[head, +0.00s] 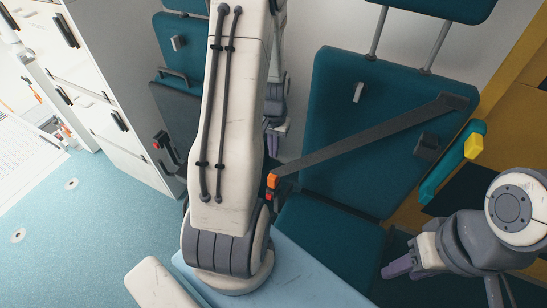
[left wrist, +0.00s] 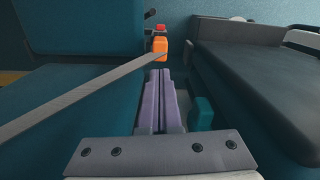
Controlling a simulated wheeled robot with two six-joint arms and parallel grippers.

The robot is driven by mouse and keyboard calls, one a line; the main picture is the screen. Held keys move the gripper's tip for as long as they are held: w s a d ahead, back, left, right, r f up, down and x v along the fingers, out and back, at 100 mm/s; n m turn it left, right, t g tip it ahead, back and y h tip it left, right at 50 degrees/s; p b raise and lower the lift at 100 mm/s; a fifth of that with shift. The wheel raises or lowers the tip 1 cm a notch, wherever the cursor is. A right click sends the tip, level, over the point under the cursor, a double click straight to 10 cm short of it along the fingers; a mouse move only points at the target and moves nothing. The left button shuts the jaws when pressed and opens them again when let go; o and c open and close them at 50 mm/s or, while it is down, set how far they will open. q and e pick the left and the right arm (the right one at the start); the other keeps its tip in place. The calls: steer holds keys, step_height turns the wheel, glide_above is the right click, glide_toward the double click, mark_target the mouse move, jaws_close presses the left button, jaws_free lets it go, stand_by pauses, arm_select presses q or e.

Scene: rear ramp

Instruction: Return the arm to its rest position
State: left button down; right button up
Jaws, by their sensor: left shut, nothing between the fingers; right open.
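My left arm crosses the middle of the head view. Its gripper (head: 274,140) shows partly behind the arm, near the seat. In the left wrist view the purple fingers (left wrist: 161,75) are together with nothing between them. The fingertips point toward an orange buckle piece (left wrist: 160,46) with a red part (left wrist: 160,28) behind it. In the head view the orange piece (head: 271,181) is at the lower end of the dark belt. My right gripper (head: 398,266) is open and empty at the lower right, beside the seat.
A grey belt (head: 370,140) runs diagonally across the teal seat (head: 345,120). Another teal seat (head: 180,45) stands behind my left arm. A dark padded surface (left wrist: 265,75) lies right of the left gripper. White cabinets (head: 100,75) line the left; the blue floor (head: 90,225) there is open.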

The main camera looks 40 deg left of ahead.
arm_select(q)
steer(key=shift+r, duration=1.65)
steer(key=d+r+m+p, duration=0.55)
steer(key=d+r, duration=0.85)
steer(key=d, duration=0.4)
steer(key=s+d+r+m+p, duration=0.2)
steer(key=s+d+r, duration=0.3)
steer(key=s, duration=0.3)
steer(key=s+d+r+m+h+p, duration=0.1)
steer(key=s+d+r+m+p, duration=0.2)
steer(key=s+d, duration=0.5)
step_height(320, 180, up, 2)
steer(key=shift+r+m, duration=0.2)
steer(key=shift+m, duration=0.35)
steer(key=shift+s, duration=0.1)
